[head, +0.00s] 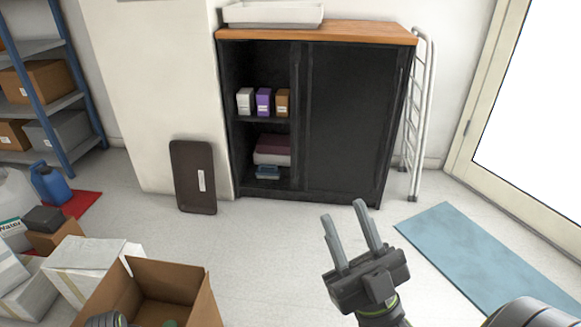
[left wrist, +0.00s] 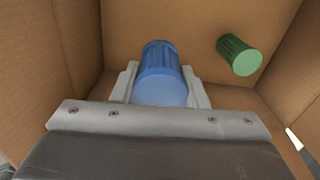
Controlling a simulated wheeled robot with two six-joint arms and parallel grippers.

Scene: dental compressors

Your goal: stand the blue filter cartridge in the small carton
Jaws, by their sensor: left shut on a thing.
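The blue filter cartridge (left wrist: 160,65) is between the fingers of my left gripper (left wrist: 161,78), which is shut on it. The cartridge is inside an open brown carton; its smooth, lighter end faces the camera. I cannot tell whether it touches the carton floor. The carton wall (left wrist: 195,20) surrounds it in the left wrist view, and the carton (head: 185,280) shows at the bottom left of the head view. A green cartridge (left wrist: 240,55) is also inside, right of the blue one and apart from it. My right gripper (head: 345,212) is open and empty above the floor.
A white box (head: 95,255) and other goods crowd the left of the carton. A black cabinet (head: 345,120) stands at the back with a dark panel (head: 193,190) leaning beside it. A blue mat (head: 490,260) lies right. The middle floor is clear.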

